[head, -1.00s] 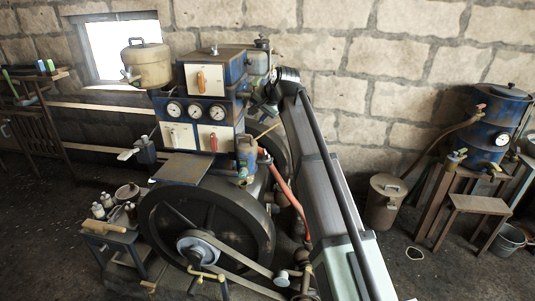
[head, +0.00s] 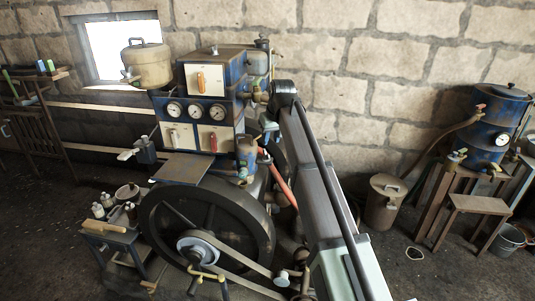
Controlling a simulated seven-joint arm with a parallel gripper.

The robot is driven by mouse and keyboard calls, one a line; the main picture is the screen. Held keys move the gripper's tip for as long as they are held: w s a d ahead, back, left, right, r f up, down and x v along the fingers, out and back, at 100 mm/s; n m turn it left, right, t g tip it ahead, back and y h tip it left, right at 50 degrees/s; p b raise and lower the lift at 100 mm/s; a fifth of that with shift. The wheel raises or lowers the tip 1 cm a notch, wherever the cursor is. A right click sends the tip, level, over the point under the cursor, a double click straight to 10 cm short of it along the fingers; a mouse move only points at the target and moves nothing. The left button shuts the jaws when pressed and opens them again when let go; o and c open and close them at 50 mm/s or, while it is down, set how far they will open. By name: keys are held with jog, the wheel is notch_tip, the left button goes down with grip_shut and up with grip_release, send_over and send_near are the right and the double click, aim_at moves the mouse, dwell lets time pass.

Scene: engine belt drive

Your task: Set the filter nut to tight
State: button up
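A small blue canister (head: 246,152) that looks like the filter stands on the engine's right side, below the gauge panel. A nut on it is too small to make out. My arm comes up from the lower right and bends down at a dark wrist joint (head: 284,88). My gripper (head: 266,143) hangs below this joint, just right of the canister, partly hidden behind it and the pipes. I cannot tell whether it touches anything, or whether its fingers are open or shut.
The gauge panel (head: 196,112) with blue boxes stands left of my arm. The large black flywheel (head: 155,222) and belt are below. A red hose (head: 281,184) runs close under my gripper. A bucket (head: 510,239) and a blue tank (head: 487,128) stand far right.

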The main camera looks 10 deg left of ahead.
aim_at(267, 156)
jog(key=x, duration=0.9)
jog(key=shift+w+f, duration=0.1)
jog(key=shift+w, duration=0.05)
grip_shut()
